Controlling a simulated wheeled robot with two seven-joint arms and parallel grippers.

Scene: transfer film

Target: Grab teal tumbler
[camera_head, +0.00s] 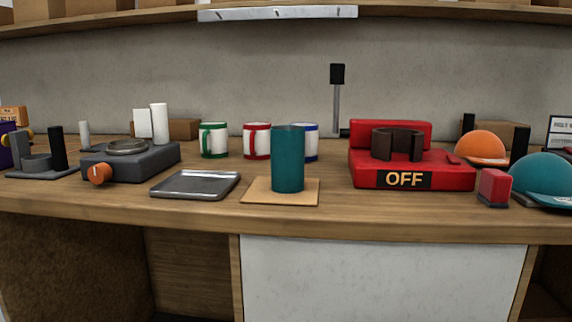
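The teal tumbler (288,160) stands upright on a square tan board (257,193) near the front edge of the wooden counter, at the middle of the camera_head view. It is a plain tall cylinder with no handle, and its open rim faces up. It partly hides a white mug with a blue rim (311,143) behind it. Neither of my grippers shows in this view.
A grey metal tray (196,184) lies left of the board. A red press marked OFF (411,167) stands to the right. Mugs with green (214,140) and red (257,141) trim stand behind. Teal (546,180) and orange (481,147) caps sit far right.

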